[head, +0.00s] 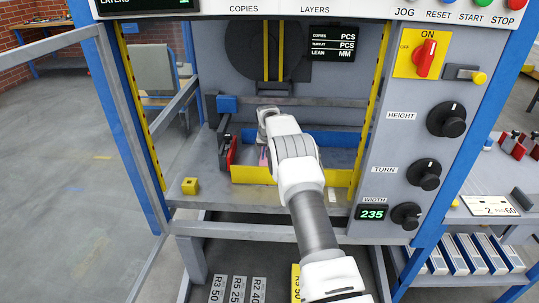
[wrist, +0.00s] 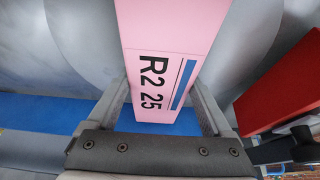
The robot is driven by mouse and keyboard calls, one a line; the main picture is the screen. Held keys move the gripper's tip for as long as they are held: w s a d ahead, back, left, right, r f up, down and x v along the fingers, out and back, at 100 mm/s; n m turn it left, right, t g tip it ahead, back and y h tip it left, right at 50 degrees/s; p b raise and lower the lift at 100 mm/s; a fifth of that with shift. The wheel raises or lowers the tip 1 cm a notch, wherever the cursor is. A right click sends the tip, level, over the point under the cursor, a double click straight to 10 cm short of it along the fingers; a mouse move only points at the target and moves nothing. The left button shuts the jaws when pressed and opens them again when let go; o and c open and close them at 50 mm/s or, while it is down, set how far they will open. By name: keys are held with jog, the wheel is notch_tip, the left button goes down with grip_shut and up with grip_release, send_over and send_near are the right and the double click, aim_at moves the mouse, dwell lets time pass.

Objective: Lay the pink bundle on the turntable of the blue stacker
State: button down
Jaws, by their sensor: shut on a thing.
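The pink bundle (wrist: 165,40), marked "R2 25", is between the fingers of my gripper (wrist: 162,98) in the wrist view. The gripper is shut on it. In the head view only a small pink patch (head: 263,158) shows beside my gripper, which hides the rest. My arm reaches into the bay of the blue stacker (head: 118,125). A grey round surface (wrist: 85,50), apparently the turntable, lies behind the bundle in the wrist view. I cannot tell whether the bundle touches it.
A yellow-fronted bay edge (head: 250,175) and a blue wall (head: 345,138) surround the space. A red block (head: 231,152) stands at its left and also shows close by in the wrist view (wrist: 285,85). A yellow block (head: 190,186) sits left. The knob panel (head: 405,145) bounds the right.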

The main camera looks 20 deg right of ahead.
grip_release()
jog(key=shift+f, duration=0.15)
jog(key=p+v, duration=0.2)
jog(key=v, duration=1.5)
jog(key=shift+s+r, duration=0.2)
jog(key=shift+r, duration=0.05)
